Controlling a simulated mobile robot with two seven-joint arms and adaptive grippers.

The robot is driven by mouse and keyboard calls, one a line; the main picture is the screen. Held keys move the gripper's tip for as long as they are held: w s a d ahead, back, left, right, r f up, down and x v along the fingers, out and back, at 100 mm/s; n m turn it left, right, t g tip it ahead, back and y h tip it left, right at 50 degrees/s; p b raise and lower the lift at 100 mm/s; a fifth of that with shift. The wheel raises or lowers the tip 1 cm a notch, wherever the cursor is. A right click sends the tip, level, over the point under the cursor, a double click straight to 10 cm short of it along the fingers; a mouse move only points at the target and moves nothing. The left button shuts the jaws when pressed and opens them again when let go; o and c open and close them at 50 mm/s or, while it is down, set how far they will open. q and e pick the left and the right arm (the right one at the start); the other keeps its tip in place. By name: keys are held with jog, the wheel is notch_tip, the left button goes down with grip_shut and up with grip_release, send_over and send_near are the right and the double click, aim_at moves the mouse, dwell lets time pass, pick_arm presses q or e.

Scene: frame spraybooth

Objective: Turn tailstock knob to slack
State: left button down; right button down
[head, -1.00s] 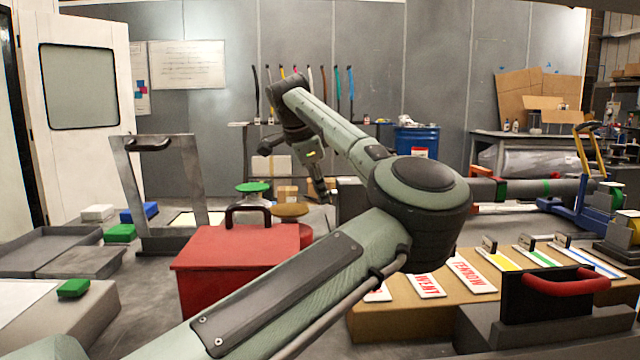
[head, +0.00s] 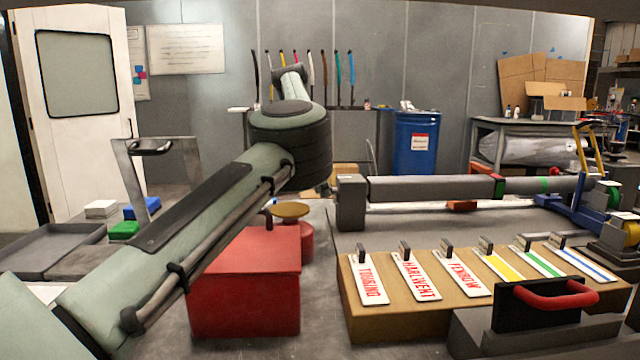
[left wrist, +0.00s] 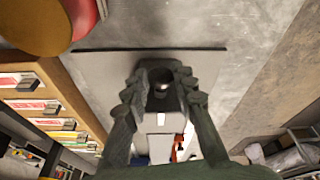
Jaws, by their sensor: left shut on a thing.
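In the left wrist view, my left gripper (left wrist: 163,101) has its two dark fingers on either side of a dark round knob (left wrist: 161,76) and is shut on it. The knob stands at the end of a grey block. In the head view, this grey block (head: 350,203) is at the left end of the long grey tube (head: 430,189). I cannot tell the knob's turn angle. My right gripper is not in view.
A red box (head: 245,285) and a red pot with a brass-coloured disc (head: 290,211) stand left of the block. A cardboard-coloured rack (head: 395,325) with several label cards is in front. A blue stand (head: 562,204) is near the tube's right end. A blue drum (head: 416,143) stands behind.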

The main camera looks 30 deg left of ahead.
pick_arm(q)
jog(key=shift+w+g+h, duration=0.1)
jog(key=shift+g+h, duration=0.2)
dwell(0.5)
jog(key=c, duration=1.3)
grip_release()
jog(key=shift+o, duration=0.2)
jog(key=shift+d, duration=0.1)
